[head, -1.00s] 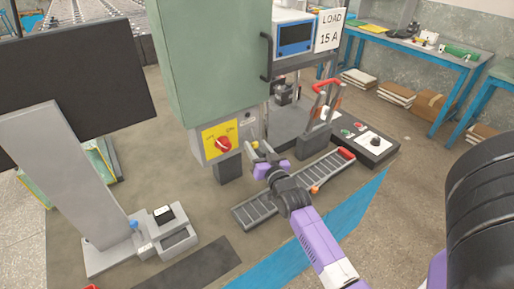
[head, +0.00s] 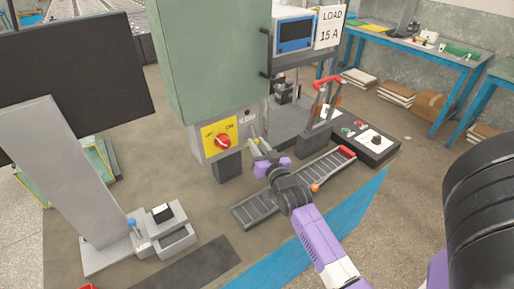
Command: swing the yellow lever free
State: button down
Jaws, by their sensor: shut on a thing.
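The yellow lever (head: 256,141) shows only as a small yellow bit at the lower right side of the green cabinet (head: 212,60), beside the red rotary switch. My gripper (head: 257,146) is at the lever, with its fingers closed together around it. The fingers hide most of the lever, so its angle cannot be told.
A red rotary switch (head: 222,142) on a yellow plate is just left of my gripper. A slatted grey rack (head: 255,208) with an orange ball (head: 315,187) lies below my arm. A red-handled lever (head: 327,84) and a control box (head: 372,141) stand to the right.

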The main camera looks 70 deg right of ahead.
jog(key=c, duration=1.2)
grip_release()
jog(key=shift+s, duration=0.15)
jog(key=shift+v, duration=0.85)
jog(key=v, duration=0.6)
jog(key=shift+r, duration=0.1)
